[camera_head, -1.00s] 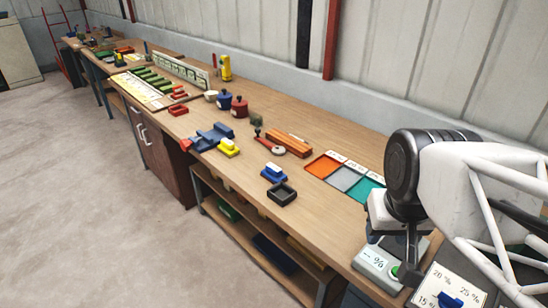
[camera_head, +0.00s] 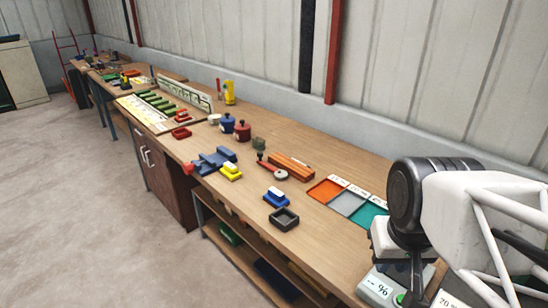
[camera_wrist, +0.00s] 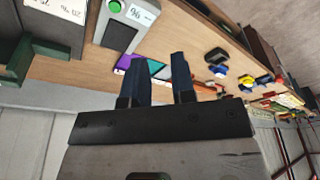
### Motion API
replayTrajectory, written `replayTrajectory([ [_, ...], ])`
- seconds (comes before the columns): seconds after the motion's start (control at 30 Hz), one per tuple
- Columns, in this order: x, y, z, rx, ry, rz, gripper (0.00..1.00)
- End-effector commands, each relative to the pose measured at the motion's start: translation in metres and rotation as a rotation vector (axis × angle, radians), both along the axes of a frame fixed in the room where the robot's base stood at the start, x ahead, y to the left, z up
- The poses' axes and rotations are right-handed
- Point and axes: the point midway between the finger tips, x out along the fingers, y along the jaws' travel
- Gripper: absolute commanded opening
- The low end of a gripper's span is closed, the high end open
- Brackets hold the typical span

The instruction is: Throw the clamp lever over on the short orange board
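An orange board (camera_head: 292,166) lies on the workbench right of the middle in the head view. A red lever-like part (camera_head: 268,167) with a dark knob and a pale round disc lies beside its left end; whether it is fixed to the board is too small to tell. My gripper shows in the wrist view (camera_wrist: 158,68) with two dark blue fingers apart and nothing between them. It is well to the right of the orange board, over the scale end of the bench. Its fingertips are not clear in the head view.
Orange, grey and teal trays (camera_head: 348,203) lie between my arm and the board. A scale (camera_head: 378,287) stands below my wrist. A black square dish (camera_head: 284,218), a blue block (camera_head: 276,196) and a blue-and-red vise-like fixture (camera_head: 212,162) line the front. A wall runs behind.

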Motion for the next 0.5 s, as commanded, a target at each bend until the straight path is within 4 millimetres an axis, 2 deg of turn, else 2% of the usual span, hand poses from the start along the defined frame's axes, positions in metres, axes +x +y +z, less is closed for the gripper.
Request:
replayTrajectory([
  [0.03,0.001,0.0,0.0,0.001,0.0,0.001,0.17],
  [0.13,0.005,0.001,0.002,0.003,0.001,0.004,0.01],
  [0.17,0.007,0.001,0.003,0.005,0.001,0.005,0.0],
  [0.37,0.026,0.005,0.011,0.021,0.006,0.022,0.0],
  [0.5,0.048,0.009,0.019,0.037,0.008,0.04,0.0],
])
